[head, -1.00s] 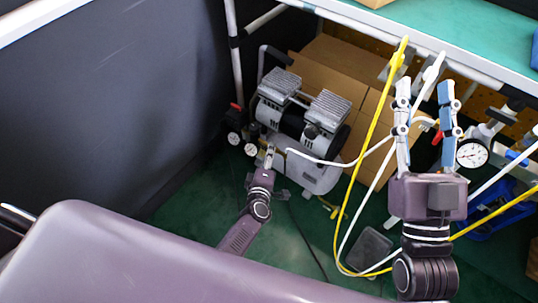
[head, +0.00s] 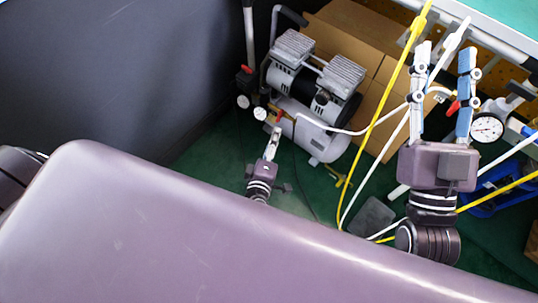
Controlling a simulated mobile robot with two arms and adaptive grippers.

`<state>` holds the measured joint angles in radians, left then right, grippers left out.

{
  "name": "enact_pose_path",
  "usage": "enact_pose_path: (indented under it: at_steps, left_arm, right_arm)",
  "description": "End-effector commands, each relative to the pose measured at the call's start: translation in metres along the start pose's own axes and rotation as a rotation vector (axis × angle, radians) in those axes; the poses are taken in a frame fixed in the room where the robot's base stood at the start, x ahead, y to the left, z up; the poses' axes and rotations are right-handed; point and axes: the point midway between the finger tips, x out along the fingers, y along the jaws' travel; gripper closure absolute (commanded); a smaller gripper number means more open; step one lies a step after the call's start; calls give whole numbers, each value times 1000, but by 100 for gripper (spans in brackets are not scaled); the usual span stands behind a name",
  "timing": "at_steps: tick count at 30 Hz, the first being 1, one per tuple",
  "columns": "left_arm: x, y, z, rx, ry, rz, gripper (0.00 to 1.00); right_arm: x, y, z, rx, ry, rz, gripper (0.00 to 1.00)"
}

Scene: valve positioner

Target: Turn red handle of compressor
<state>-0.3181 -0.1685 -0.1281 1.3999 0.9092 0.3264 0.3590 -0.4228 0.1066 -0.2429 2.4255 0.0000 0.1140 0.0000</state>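The compressor (head: 318,112) stands on the green floor, with a silver twin-head motor on top and a pale tank below. A small red handle (head: 280,114) shows at the tank's left end, beside two gauges. My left gripper (head: 276,130) is just below this handle and seems apart from it. Its fingers are seen nearly edge-on, so their opening cannot be told. My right gripper (head: 444,55) is open, fingers pointing up, well to the right of the compressor. Another red lever (head: 453,108) shows behind its fingers, near a round gauge (head: 486,128).
A red knob (head: 245,68) sits on the compressor's left side. Cardboard boxes (head: 385,85) stand behind it. A yellow hose (head: 385,95) and white hoses cross between the compressor and my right gripper. A dark wall (head: 120,70) bounds the left; a green-topped table (head: 510,30) is upper right.

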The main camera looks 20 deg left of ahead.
Motion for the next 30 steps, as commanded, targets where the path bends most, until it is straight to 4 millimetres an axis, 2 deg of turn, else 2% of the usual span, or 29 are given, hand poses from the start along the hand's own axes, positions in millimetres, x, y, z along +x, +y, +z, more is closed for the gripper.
enact_pose_path:
  at_steps: [3, 10, 30]
  left_arm:
    - [-24, -8, 1, 2, -1, -2, 46]
    - [-47, -14, 2, 1, 1, 1, 46]
    - [-50, -15, 2, 6, -1, 0, 46]
  right_arm:
    - [0, 0, 0, 0, 0, 0, 60]
    - [0, 0, 0, 0, 0, 0, 60]
    - [1, 0, 1, 1, -4, 1, 60]
